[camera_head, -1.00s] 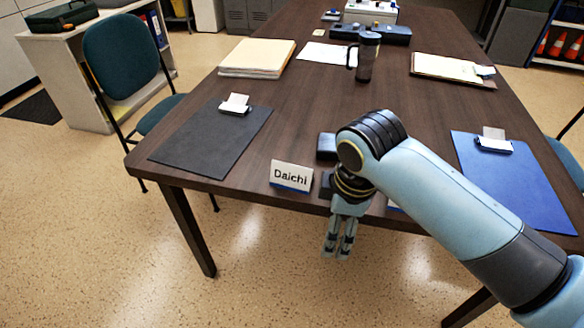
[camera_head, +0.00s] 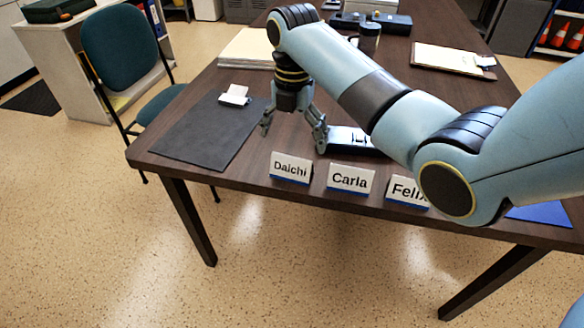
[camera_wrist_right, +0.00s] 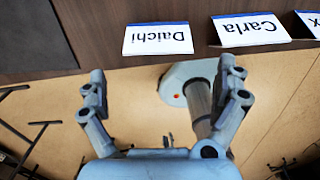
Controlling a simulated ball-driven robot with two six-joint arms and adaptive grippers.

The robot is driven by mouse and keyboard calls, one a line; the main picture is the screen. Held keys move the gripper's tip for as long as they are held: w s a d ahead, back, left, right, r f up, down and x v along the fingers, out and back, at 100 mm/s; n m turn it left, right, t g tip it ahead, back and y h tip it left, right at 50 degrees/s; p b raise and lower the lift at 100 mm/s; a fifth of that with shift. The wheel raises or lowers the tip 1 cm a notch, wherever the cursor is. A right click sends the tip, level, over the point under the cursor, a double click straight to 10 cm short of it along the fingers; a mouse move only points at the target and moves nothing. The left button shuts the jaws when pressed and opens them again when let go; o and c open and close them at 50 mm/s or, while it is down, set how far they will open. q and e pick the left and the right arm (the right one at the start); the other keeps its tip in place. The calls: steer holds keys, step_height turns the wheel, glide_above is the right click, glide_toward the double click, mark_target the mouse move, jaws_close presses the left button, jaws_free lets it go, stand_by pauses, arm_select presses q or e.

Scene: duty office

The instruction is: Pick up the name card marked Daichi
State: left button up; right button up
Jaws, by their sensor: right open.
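The white name card marked Daichi (camera_head: 290,168), with a blue lower edge, stands at the front edge of the dark table. It also shows upside down in the right wrist view (camera_wrist_right: 157,38), ahead of and between the fingers. My right gripper (camera_head: 293,134) is open and empty, above the table just behind the Daichi card. Its spread fingers also show in the wrist view (camera_wrist_right: 166,92), apart from the card. My left gripper is not in view.
The Carla card (camera_head: 350,178) stands close to the right of Daichi, and the Felix card (camera_head: 408,191) is partly behind my arm. A black mat (camera_head: 205,135) lies to the left. A dark block-like thing (camera_head: 350,139) lies behind the cards. A chair (camera_head: 125,60) stands at the left.

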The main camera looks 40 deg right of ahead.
mark_target(293, 160)
steer(key=f, duration=0.5)
steer(key=f+b, duration=0.1)
steer(key=f, duration=0.1)
steer(key=shift+w+d+f, duration=0.15)
steer(key=shift+w+f, duration=0.15)
steer(key=shift+f, duration=0.1)
steer(key=c, duration=0.5)
steer(key=shift+c, duration=0.2)
